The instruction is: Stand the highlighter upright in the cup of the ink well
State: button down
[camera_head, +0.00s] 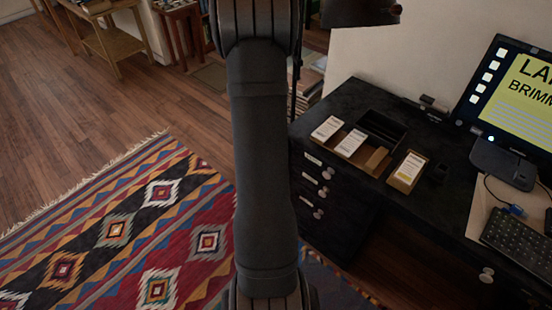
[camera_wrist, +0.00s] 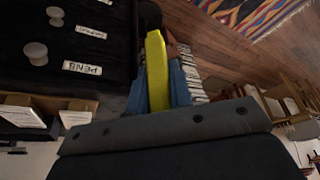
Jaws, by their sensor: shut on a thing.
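The yellow highlighter (camera_wrist: 156,65) is between the blue fingers of my gripper (camera_wrist: 160,84) in the wrist view. My gripper is shut on it, and its far end sticks out beyond the fingertips, beside the dark drawer fronts. A dark piece at that far end is hard to make out. In the head view my arm fills the middle, and my gripper and the highlighter do not show.
The black desk (camera_head: 347,98) holds a compartmented dark tray (camera_head: 384,128), several card holders including one at the right (camera_head: 407,172), a monitor (camera_head: 518,95) and a keyboard (camera_head: 515,236). Labelled drawers with knobs (camera_head: 319,214) face my arm. A patterned rug (camera_head: 130,235) covers the floor.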

jog(key=w+d+r+m+h, duration=0.1)
jog(key=w+d+r+m, duration=0.1)
jog(key=w+d+r, duration=0.4)
jog(key=w+d+r+m+h, duration=0.1)
jog(key=w+d+r+m, duration=0.15)
jog(key=r, duration=0.45)
jog(key=d+m, duration=0.1)
jog(key=d, duration=1.9)
jog(key=s+d+f+m, duration=0.1)
jog(key=s+d, duration=0.5)
jog(key=d, duration=0.5)
jog(key=s+d+f+m+g+h, duration=0.1)
jog(key=s+d, duration=0.5)
jog(key=d, duration=0.5)
jog(key=s+d+f+m, duration=0.1)
jog(key=s+d, duration=0.4)
jog(key=d, duration=0.5)
jog(key=shift+s+d+f, duration=0.1)
jog(key=shift+f, duration=1.85)
jog(key=shift+s+d+f, duration=0.1)
jog(key=shift+f, duration=1.8)
